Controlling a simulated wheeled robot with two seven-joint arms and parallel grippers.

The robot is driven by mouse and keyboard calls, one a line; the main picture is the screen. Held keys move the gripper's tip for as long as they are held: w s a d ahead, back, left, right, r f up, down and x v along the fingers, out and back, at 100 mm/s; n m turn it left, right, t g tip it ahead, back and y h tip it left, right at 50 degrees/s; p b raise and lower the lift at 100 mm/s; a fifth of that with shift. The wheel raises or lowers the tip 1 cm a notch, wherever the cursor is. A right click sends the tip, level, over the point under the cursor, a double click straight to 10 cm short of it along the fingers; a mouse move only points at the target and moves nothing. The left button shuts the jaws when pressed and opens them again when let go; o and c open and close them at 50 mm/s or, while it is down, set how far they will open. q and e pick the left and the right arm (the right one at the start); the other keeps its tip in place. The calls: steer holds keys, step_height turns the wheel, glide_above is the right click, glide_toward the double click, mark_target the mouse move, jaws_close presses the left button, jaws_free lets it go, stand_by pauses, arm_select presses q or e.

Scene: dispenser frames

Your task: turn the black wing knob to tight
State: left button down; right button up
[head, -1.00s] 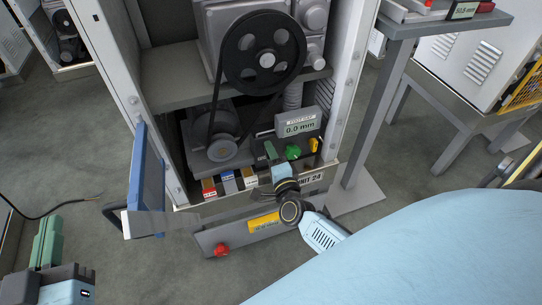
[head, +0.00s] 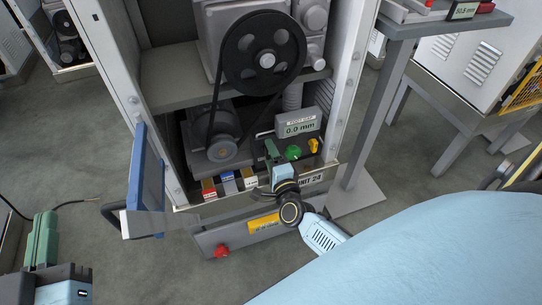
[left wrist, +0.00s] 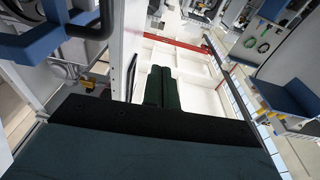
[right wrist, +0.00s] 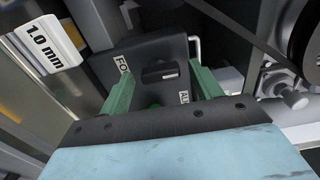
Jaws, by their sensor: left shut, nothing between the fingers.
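In the right wrist view a black bar-shaped knob (right wrist: 160,72) sits on a dark plate, its bar lying roughly crosswise. Labels starting "FO" and "AU" show partly beside it; no word "tight" is readable. My right gripper (right wrist: 164,88) is open, with one green finger on each side of the knob; I cannot tell whether they touch it. In the head view the right gripper (head: 271,150) is at the cabinet's lower front, and the knob cannot be made out there. My left gripper (head: 42,238) is shut and empty at the lower left; its fingers show together in the left wrist view (left wrist: 163,88).
A green knob (head: 293,152) and a yellow part (head: 313,145) are right of the right gripper. A "0.0 mm" display (head: 299,129) stands behind. A belt pulley (head: 263,52) is above. A blue-edged open door (head: 147,180) stands left; a red button (head: 221,251) is below.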

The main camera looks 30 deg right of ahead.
steer(key=shift+s, duration=0.2)
arm_select(q)
steer(key=s+a+f+g+y+p, duration=0.1)
steer(key=s+a+f+g, duration=0.1)
steer(key=f+g, duration=0.2)
steer(key=s+a+f+g+y+p, duration=0.2)
steer(key=f+g, duration=0.3)
steer(key=f, duration=0.3)
steer(key=shift+s+f+n+y, duration=0.3)
steer(key=shift+s, duration=0.1)
arm_select(e)
steer(key=v, duration=1.3)
steer(key=shift+a+r, duration=0.1)
steer(key=shift+a, duration=0.05)
